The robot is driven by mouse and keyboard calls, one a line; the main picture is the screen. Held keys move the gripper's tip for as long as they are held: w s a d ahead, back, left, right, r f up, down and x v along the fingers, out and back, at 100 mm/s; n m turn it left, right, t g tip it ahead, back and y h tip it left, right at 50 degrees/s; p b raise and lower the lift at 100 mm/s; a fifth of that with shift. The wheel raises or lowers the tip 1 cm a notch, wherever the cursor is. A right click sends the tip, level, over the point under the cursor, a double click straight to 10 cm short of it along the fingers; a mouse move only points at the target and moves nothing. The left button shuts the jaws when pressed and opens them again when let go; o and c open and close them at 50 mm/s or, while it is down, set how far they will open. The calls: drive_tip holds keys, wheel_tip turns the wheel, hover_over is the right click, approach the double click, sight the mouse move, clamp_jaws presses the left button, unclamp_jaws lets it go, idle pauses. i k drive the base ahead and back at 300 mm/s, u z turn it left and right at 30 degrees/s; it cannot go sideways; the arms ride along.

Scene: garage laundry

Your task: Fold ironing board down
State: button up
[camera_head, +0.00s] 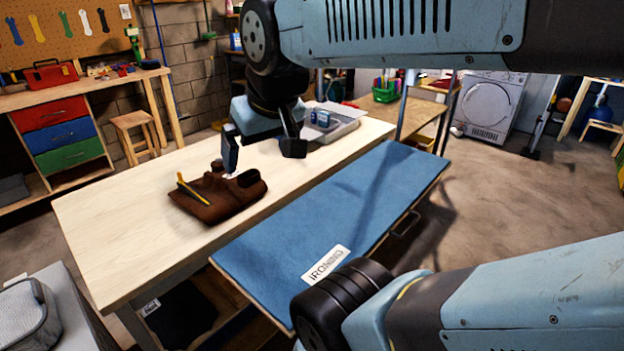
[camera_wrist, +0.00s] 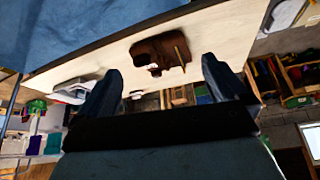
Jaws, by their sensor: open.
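The ironing board (camera_head: 330,215) is a long blue padded panel with a white "IRONING" label (camera_head: 326,263). It lies flat and extended along the right side of the wooden workbench (camera_head: 120,225), about level with its top. A small metal handle (camera_head: 405,224) shows at its right edge. My arm covers its near end. My gripper (camera_head: 262,152) is open and empty above the bench top, left of the board's far half. In the wrist view, the fingers of my gripper (camera_wrist: 165,84) are spread apart, and the blue board (camera_wrist: 70,28) fills the upper left.
A brown leather tool pouch (camera_head: 222,195) lies on the bench below my gripper; it also shows in the wrist view (camera_wrist: 160,50). A grey tray (camera_head: 335,122) stands at the bench's far end. The concrete floor (camera_head: 530,200) right of the board is clear. A white dryer (camera_head: 487,105) stands behind.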

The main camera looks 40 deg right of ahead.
sight(347, 216)
drive_tip(key=z, duration=1.35)
drive_tip(key=k, duration=0.65)
drive_tip(key=z, duration=0.15)
drive_tip(key=i, duration=0.5)
drive_tip(key=u, duration=0.05)
